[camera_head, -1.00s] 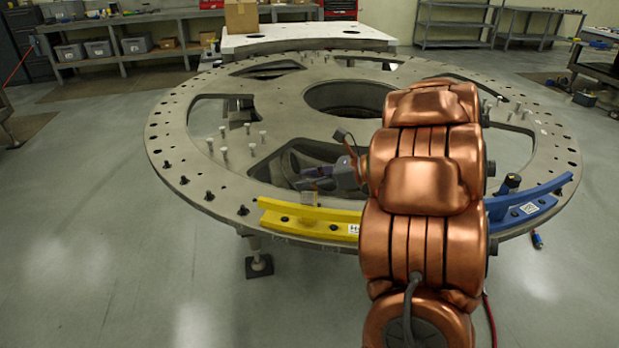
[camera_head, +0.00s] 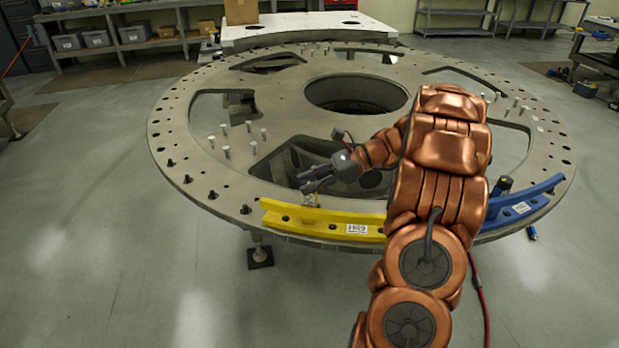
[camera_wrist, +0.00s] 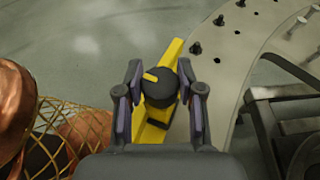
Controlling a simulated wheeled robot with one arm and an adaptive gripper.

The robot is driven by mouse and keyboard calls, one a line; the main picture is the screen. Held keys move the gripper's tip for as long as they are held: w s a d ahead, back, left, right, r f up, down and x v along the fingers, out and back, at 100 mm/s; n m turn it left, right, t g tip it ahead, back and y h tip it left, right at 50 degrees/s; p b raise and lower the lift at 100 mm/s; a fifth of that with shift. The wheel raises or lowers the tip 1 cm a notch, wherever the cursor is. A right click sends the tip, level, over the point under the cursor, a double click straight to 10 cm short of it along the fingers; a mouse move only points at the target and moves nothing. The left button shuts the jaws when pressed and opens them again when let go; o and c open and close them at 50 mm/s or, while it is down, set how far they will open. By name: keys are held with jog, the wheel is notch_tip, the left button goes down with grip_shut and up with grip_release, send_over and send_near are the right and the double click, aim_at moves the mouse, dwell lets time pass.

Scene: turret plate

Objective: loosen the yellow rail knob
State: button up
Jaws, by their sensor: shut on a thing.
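The yellow rail (camera_head: 310,220) is a curved bar with a white label, lying along the near edge of the round grey plate. It also shows in the wrist view (camera_wrist: 172,56). The rail knob (camera_wrist: 158,92) is a round black cap with a yellow bar on top, seated over the rail in the wrist view. My gripper (camera_wrist: 160,86) is shut on the knob, one dark finger on each side of it. In the head view my gripper (camera_head: 312,180) points down-left just above the rail, and I cannot make out the knob there.
The turret plate (camera_head: 225,190) has large cutouts, bolts and upright pins. A blue rail (camera_head: 520,208) with a dark knob (camera_head: 503,185) sits to the right, partly behind my arm. Floor is clear at the left. Shelves with bins (camera_head: 97,38) stand at the back.

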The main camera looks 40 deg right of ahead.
jog(key=shift+n+g, duration=0.4)
jog(key=shift+g, duration=0.1)
jog(key=o, duration=1.2)
jog(key=shift+c, duration=0.2)
jog(key=shift+d, duration=0.1)
jog(key=v, duration=0.7)
jog(key=shift+d, duration=0.2)
jog(key=shift+s+a, duration=0.1)
